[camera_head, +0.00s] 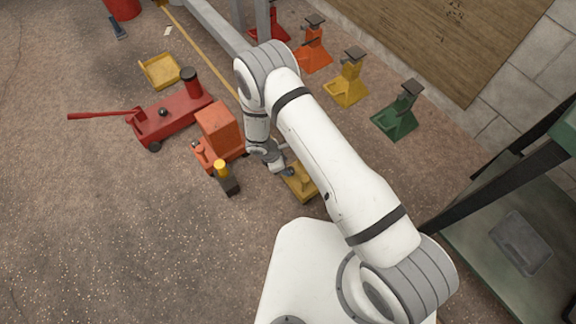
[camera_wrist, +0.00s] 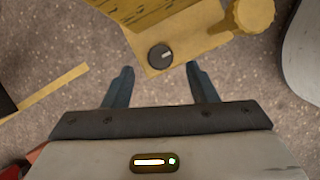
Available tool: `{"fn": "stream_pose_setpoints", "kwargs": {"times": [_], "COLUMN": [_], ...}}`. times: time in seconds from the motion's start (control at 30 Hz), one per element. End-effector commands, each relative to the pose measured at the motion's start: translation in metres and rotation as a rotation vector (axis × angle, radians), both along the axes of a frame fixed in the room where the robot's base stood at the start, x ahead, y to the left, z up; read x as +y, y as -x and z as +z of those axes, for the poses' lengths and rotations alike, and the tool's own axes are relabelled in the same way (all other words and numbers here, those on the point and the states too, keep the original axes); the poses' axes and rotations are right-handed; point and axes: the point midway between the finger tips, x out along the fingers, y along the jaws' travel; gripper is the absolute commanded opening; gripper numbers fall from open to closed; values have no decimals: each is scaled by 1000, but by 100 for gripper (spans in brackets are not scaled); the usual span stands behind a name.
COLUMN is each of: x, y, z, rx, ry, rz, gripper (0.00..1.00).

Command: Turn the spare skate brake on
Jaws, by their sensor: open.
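The yellow skate (camera_head: 301,186) sits on the floor, partly hidden behind my arm in the head view. In the wrist view its yellow plate (camera_wrist: 205,43) carries a round black knob (camera_wrist: 160,56) with a pale pointer mark that points to the upper right. A yellow round post (camera_wrist: 250,14) rises beside the knob. My gripper (camera_wrist: 159,70) is open and empty, its two fingers apart on either side below the knob. The fingertips are close to the plate's near edge; I cannot tell their height above it. In the head view my gripper (camera_head: 276,166) is beside the yellow skate.
An orange skate-like unit (camera_head: 217,133) and a dark block with a yellow top (camera_head: 225,178) stand left of my gripper. A red floor jack (camera_head: 168,119) and yellow tray (camera_head: 160,70) lie farther left. Several jack stands, including a green one (camera_head: 397,118), line the back. A green bench (camera_head: 510,235) is right.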

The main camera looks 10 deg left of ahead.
Motion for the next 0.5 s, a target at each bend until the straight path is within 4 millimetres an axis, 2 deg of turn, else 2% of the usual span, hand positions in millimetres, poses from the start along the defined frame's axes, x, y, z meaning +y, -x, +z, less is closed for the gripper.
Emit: {"fn": "stream_pose_setpoints", "kwargs": {"times": [0.03, 0.2, 0.5], "x": [3, 10, 11], "y": [2, 5, 6], "z": [12, 28, 31], "rx": [0, 0, 0], "ry": [0, 1, 1], "rz": [1, 1, 0], "gripper": [52, 52, 52]}}
